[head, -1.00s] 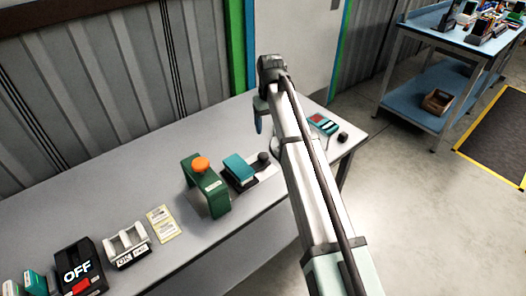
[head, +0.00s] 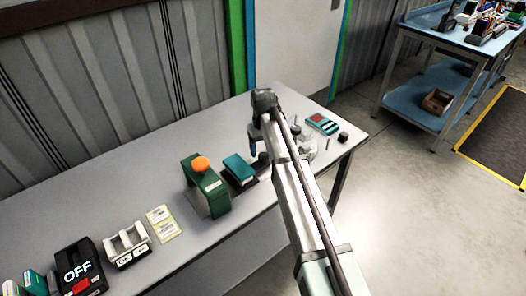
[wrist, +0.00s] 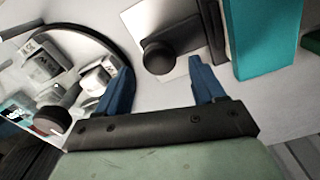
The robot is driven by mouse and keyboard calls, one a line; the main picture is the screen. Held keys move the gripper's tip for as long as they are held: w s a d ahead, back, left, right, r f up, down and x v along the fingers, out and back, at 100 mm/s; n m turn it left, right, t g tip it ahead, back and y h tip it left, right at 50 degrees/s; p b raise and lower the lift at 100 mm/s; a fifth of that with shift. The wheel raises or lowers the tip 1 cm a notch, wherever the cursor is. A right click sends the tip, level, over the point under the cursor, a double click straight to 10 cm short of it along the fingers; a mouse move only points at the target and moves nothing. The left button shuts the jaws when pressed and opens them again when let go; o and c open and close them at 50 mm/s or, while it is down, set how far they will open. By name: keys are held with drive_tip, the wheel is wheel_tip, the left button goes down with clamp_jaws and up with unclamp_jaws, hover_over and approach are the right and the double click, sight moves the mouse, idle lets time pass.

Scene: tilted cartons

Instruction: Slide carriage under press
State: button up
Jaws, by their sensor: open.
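The green press (head: 206,188) with an orange knob (head: 201,164) on top stands upright on the table. To its right is the teal-topped carriage (head: 239,168), with a black round knob (head: 264,158) at its right end; the arm partly covers that end. The carriage is outside the press. In the wrist view the teal block (wrist: 262,38) and the black knob (wrist: 158,57) show beyond my gripper (wrist: 162,88). Its blue fingers are apart, with the knob ahead of the gap between them and nothing held. In the head view my gripper (head: 256,138) is above the table behind the knob.
A round tray (wrist: 128,45) with small parts lies close beside the left finger. A red-and-teal device (head: 322,124) and a dark block (head: 343,137) sit at the table's right end. A yellow card (head: 162,223), a white holder (head: 128,246) and an OFF box (head: 78,270) are left.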

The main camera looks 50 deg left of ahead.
drive_tip(key=shift+f, duration=1)
drive_tip(key=shift+c, duration=0.2)
clamp_jaws()
